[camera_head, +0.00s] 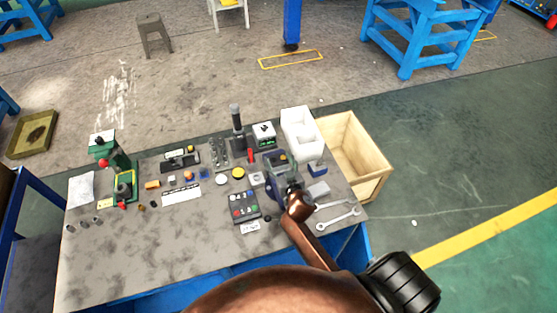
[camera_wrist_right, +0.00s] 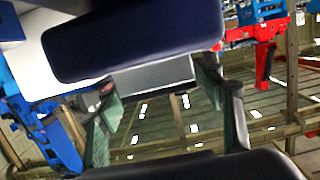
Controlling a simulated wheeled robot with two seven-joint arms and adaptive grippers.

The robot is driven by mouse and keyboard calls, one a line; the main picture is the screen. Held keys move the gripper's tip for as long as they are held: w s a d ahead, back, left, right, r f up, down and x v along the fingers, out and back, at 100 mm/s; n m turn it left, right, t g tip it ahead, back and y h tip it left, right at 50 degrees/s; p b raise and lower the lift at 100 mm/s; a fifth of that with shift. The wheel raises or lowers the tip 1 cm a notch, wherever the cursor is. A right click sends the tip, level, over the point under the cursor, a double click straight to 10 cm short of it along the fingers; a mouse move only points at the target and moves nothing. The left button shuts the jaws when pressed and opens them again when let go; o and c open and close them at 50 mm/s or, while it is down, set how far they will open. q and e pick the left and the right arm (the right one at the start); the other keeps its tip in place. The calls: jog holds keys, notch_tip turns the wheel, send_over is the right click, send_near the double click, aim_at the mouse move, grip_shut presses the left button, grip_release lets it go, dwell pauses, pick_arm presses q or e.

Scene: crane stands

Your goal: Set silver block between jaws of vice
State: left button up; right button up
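The vice (camera_head: 273,162) is dark blue with a greenish top and stands near the right end of the workbench. My right gripper (camera_head: 284,186) is right at the vice in the head view, and my copper-coloured arm hides part of it. In the right wrist view, the green-padded fingers of my right gripper (camera_wrist_right: 160,88) stand at the two ends of the silver block (camera_wrist_right: 155,74) and seem to touch it. A dark blue rounded body, perhaps a vice jaw (camera_wrist_right: 130,40), covers the block's upper side. I cannot tell whether the block is between both jaws. My left gripper is not in view.
The workbench (camera_head: 120,250) is clear at front left. A grey block-like thing (camera_head: 318,190) and wrenches (camera_head: 340,218) lie right of the gripper. A keypad box (camera_head: 244,205) lies left of it.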

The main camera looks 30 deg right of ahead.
jog(key=shift+o, duration=0.7)
jog(key=shift+r, duration=0.2)
jog(key=p+v, duration=0.1)
jog(key=v, duration=1.1)
jog(key=shift+d, duration=0.1)
jog(key=shift+c, duration=0.4)
